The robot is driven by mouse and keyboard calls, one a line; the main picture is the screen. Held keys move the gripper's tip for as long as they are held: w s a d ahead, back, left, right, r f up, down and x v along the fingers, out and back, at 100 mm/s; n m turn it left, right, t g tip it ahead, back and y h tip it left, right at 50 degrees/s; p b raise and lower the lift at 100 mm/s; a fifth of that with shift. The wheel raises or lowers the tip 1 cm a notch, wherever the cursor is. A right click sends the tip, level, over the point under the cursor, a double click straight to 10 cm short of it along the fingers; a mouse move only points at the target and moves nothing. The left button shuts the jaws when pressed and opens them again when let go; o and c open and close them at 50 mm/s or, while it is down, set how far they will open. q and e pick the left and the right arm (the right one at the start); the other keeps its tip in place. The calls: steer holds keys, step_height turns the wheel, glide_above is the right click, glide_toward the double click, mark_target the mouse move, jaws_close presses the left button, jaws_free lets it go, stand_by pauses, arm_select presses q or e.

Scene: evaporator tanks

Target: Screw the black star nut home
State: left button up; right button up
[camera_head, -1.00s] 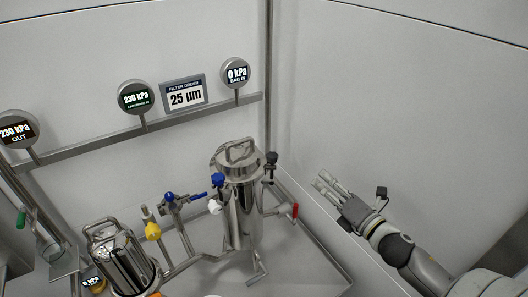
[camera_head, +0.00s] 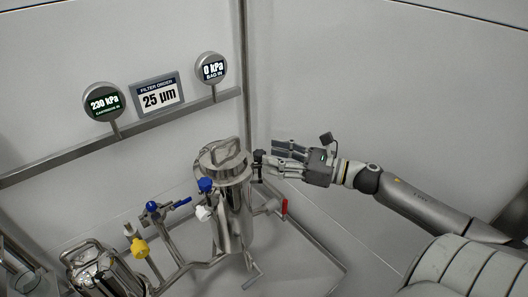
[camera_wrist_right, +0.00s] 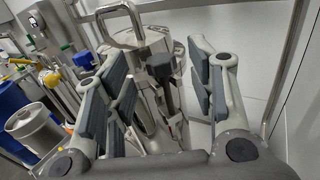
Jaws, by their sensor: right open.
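The black star nut (camera_head: 258,157) sits on the right side of the steel bag filter housing's lid (camera_head: 222,155), on a bolt. In the right wrist view the black star nut (camera_wrist_right: 160,66) shows between the finger pads, with a dark stem below it. My right gripper (camera_head: 277,158) is open, its fingers pointing left at the nut from the right side. In the right wrist view the open right gripper (camera_wrist_right: 165,92) has pads on both sides of the nut, with visible gaps. Exact contact is hard to tell. My left gripper is not in view.
A blue star nut (camera_head: 205,185) and a white one (camera_head: 204,213) are on the housing's left side. A red-handled valve (camera_head: 284,207) stands to its right. A yellow knob (camera_head: 140,247) and a second steel housing (camera_head: 95,270) are at lower left. Walls close in behind.

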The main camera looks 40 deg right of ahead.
mark_target(265, 153)
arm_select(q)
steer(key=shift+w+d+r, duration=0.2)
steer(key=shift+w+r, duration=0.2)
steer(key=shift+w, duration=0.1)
arm_select(e)
steer(key=shift+x, duration=1.65)
steer(key=c, duration=1)
arm_select(q)
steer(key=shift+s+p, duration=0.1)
steer(key=shift+p, duration=0.2)
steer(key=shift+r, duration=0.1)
